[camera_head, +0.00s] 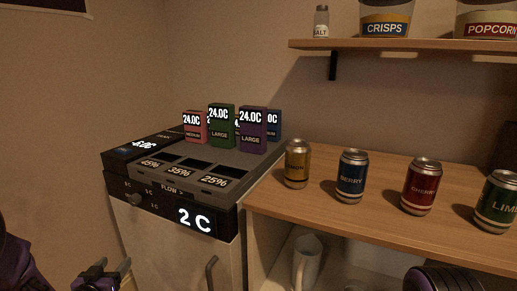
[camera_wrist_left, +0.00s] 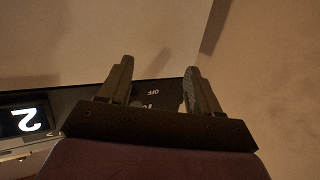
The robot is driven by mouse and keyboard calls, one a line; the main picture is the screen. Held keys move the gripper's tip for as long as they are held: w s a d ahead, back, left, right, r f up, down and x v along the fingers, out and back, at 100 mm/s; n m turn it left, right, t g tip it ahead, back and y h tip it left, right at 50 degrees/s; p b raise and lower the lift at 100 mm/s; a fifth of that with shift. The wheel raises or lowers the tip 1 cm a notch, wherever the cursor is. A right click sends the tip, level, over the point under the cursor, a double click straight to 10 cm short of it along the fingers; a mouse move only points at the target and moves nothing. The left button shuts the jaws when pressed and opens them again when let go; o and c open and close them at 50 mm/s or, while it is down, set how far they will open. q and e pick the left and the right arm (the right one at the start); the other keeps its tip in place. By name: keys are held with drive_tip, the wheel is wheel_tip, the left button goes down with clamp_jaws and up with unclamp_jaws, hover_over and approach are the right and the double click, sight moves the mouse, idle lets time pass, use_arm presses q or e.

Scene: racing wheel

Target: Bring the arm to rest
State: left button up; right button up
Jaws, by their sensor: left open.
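My left gripper (camera_head: 115,266) is low at the left of the head view, in front of the dark appliance (camera_head: 172,177) and below its front panel. In the left wrist view its two fingers (camera_wrist_left: 157,72) are spread apart with nothing held between them. Part of a dark panel with the word OFF (camera_wrist_left: 153,92) shows behind the fingers. A purple part of my right arm (camera_head: 440,280) shows at the bottom right edge of the head view. My right gripper is not visible.
Gold (camera_head: 297,164), blue (camera_head: 351,175), red (camera_head: 420,187) and green (camera_head: 497,203) cans stand on the wooden counter (camera_head: 385,165). A mug (camera_head: 306,262) sits below.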

use_arm(q)
drive_tip(key=s+d+f+n+g+y, duration=0.1)
drive_tip(key=s+d+f+n+g, duration=0.25)
drive_tip(key=s+f, duration=0.45)
drive_tip(key=s+d+f+n+g+y, duration=0.1)
drive_tip(key=s+d+f+n+g, duration=0.2)
drive_tip(key=s+f, duration=0.5)
drive_tip(key=s+d+f+g, duration=0.2)
drive_tip(key=s+f, duration=0.1)
drive_tip(key=s, duration=0.4)
drive_tip(key=s+d+f+m+g, duration=0.1)
drive_tip(key=s+d+f+g, duration=0.15)
drive_tip(key=s, duration=0.35)
drive_tip(key=s+d+f+g, duration=0.2)
drive_tip(key=s+f, duration=0.2)
drive_tip(key=s, duration=0.3)
wheel_tip(320, 180, up, 15)
drive_tip(key=w+p, duration=0.1)
drive_tip(key=p, duration=1.3)
drive_tip(key=shift+w+t+h, duration=0.3)
drive_tip(key=shift+w+t, duration=0.05)
drive_tip(key=shift+t, duration=0.05)
